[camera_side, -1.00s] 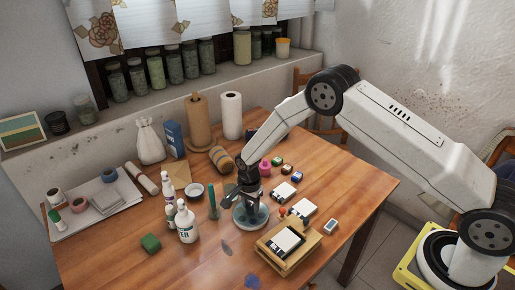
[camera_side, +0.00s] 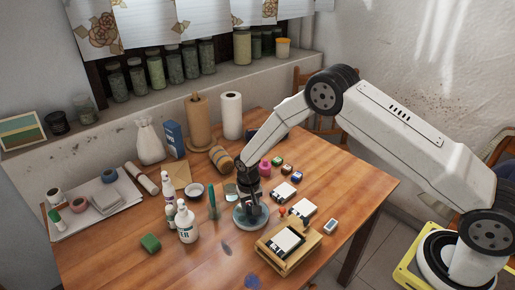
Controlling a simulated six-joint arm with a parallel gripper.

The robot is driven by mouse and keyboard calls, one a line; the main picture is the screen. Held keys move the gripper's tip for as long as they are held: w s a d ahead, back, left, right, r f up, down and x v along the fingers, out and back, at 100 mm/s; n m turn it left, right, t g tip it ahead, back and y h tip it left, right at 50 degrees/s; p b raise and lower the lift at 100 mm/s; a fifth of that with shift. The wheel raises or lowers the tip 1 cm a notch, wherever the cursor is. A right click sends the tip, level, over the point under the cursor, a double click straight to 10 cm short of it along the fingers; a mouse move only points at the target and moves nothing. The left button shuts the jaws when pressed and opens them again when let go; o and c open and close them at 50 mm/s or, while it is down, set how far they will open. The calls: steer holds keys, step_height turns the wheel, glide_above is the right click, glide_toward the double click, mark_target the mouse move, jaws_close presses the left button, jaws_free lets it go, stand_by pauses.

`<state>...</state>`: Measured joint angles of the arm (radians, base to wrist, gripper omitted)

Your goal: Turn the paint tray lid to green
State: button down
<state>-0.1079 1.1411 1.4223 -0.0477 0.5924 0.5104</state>
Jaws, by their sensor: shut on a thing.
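The paint tray (camera_side: 241,221) is a round, grey-blue dish standing on the wooden table, left of the wooden box. My gripper (camera_side: 252,211) points down over its middle and is shut on the lid. The fingers and wrist cover the grip point and much of the lid. I cannot tell which colour the lid is turned to, as any colour marks are hidden or too small to see.
A white bottle (camera_side: 187,226) and a green stick (camera_side: 212,202) stand close on the left. A wooden box (camera_side: 289,249) sits close at the lower right.

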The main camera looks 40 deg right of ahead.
steer(key=n, duration=0.4)
steer(key=shift+n, duration=0.4)
steer(key=n, duration=1)
steer(key=shift+s+a+n+t, duration=0.1)
steer(key=shift+n+t, duration=0.2)
steer(key=shift+n, duration=0.1)
steer(key=n, duration=0.4)
steer(key=shift+n, duration=0.3)
steer(key=shift+c, duration=1.3)
jaws_free()
steer(key=shift+r, duration=0.15)
